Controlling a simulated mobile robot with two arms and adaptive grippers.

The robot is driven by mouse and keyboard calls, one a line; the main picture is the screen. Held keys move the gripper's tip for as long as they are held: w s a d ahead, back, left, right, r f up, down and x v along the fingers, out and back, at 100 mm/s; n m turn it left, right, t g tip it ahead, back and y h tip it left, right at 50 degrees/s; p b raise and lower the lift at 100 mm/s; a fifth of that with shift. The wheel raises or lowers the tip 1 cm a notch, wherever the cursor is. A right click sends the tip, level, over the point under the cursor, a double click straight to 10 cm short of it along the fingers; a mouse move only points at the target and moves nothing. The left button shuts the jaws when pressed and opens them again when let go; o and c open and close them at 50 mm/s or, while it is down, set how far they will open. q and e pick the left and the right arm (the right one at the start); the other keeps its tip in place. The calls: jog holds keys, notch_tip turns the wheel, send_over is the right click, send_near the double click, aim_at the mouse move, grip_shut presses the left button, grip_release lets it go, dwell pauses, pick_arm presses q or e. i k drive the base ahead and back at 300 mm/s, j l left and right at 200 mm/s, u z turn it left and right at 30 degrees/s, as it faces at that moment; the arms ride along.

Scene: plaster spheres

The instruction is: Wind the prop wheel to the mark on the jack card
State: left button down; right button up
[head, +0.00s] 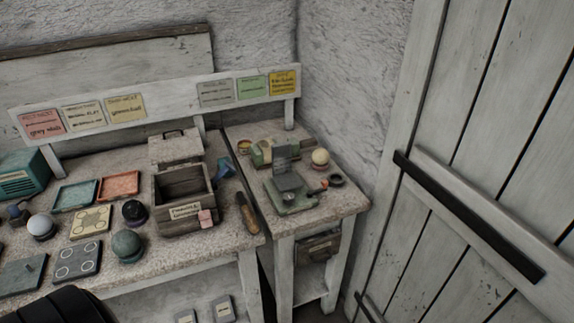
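A green metal device (295,200) with a grey upright plate stands on the right-hand bench. A small red knob (324,184) sits at its right side. A dark ring-shaped piece (336,180) lies beside it; I cannot tell whether it is a wheel or a separate dish. Coloured cards hang on the white rail, among them a yellow card (283,83) and a green card (252,88). Their writing is too small to read surely, so I cannot tell which is the jack card. No mark on a wheel can be made out. Neither gripper's fingertips are in view.
The left bench holds an open wooden crate (184,198), a dark green sphere (127,245), a white sphere (41,226), a black sphere (134,211) and coloured trays. A pale sphere (320,157) stands behind the device. A white plank door (460,190) is close at the right.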

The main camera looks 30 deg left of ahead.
aim_at(288, 199)
jog(key=u, duration=1.05)
